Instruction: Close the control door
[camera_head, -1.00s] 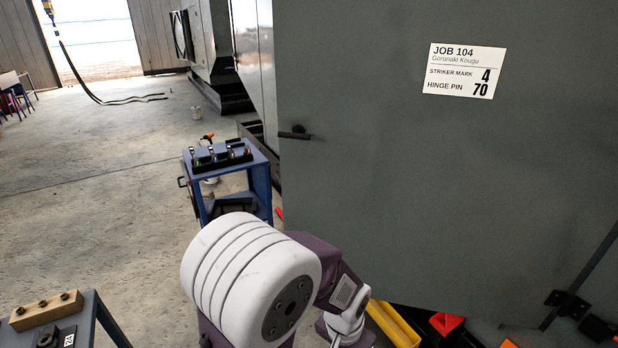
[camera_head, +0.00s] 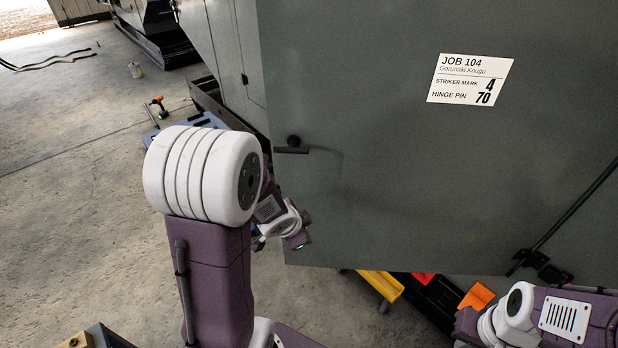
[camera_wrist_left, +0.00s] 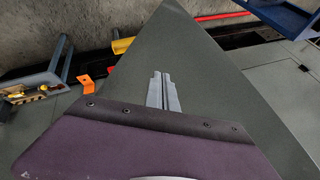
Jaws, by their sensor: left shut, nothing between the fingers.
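The control door appears as a large grey-green panel (camera_head: 400,190) filling the right of the head view. It has a dark handle (camera_head: 291,147) near its left edge and a white job label (camera_head: 470,79). My left arm reaches up to the door's lower left edge; its gripper fingers are not clear there. In the left wrist view my left gripper (camera_wrist_left: 161,78) is shut and empty, with the grey-green panel (camera_wrist_left: 225,110) behind its fingers. Whether the fingers touch the panel I cannot tell. My right arm is at the lower right of the head view; its gripper is not visible.
A dark stay bar (camera_head: 570,215) runs along the panel's lower right. Yellow (camera_head: 380,284) and orange (camera_head: 477,296) items lie below the door. A blue cart (camera_head: 200,121) stands behind my left arm, with a drill (camera_head: 158,106) beside it.

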